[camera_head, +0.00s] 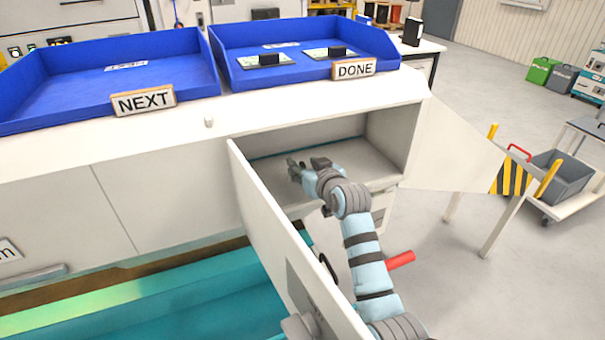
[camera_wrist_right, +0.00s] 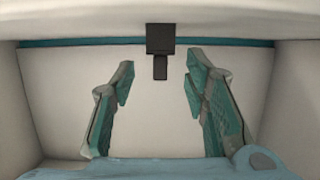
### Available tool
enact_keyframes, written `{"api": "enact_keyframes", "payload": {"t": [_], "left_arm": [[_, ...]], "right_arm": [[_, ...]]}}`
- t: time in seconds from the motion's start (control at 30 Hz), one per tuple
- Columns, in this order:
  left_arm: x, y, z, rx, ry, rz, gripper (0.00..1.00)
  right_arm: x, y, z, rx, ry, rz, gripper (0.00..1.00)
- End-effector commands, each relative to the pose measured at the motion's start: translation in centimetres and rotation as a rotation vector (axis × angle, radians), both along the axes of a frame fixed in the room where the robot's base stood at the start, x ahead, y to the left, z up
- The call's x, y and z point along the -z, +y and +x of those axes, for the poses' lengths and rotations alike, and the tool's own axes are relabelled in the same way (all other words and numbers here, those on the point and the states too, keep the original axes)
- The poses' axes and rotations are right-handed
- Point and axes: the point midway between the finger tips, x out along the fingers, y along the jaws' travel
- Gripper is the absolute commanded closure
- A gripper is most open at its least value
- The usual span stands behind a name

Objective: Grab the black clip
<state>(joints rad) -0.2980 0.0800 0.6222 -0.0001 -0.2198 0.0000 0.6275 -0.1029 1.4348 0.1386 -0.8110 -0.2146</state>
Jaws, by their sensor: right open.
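The black clip (camera_wrist_right: 160,40) shows in the right wrist view as a dark block with a narrower part hanging below it. It is at the far side of the cabinet compartment, in front of a teal strip. My right gripper (camera_wrist_right: 157,80) is open and empty, its two teal-padded fingers spread to either side of the clip's line. The clip lies beyond the fingertips, roughly centred between them, with no visible contact. In the head view my right gripper (camera_head: 293,168) is inside the open cabinet compartment (camera_head: 385,165). I cannot clearly pick out the clip there.
The compartment's walls stand close on both sides of my right gripper. An open cabinet door (camera_head: 265,220) stands left of my right arm, another open door (camera_head: 460,140) to the right. Blue trays labelled NEXT (camera_head: 60,100) and DONE (camera_head: 225,65) sit on the countertop above.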

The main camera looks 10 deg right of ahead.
Motion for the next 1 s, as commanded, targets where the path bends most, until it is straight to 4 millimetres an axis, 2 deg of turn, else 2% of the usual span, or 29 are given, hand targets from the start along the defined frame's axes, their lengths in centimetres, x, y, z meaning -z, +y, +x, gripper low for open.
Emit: {"api": "enact_keyframes", "payload": {"t": [0.17, 0.43, 0.83, 1.0], "left_arm": [[0.0, 0.0, 0.0, 0.0, 0.001, 0.0, 0.58], [0.0, 0.0, -0.1, 0.0, 0.003, 0.0, 0.58], [-0.1, 0.0, -0.3, 0.0, 0.005, 0.0, 0.58], [-0.5, 0.0, -0.3, 0.0, 0.005, 0.0, 0.58]], "right_arm": [[-0.1, 0.0, 0.1, 0.0, -0.002, 0.0, 0.58], [-0.1, 0.0, 0.1, 0.0, -0.001, 0.0, 1.0], [-0.1, 0.0, 0.0, 0.0, 0.0, 0.0, 1.0], [-1.2, -0.4, -0.2, 0.0, -0.002, -0.001, 1.0]]}}
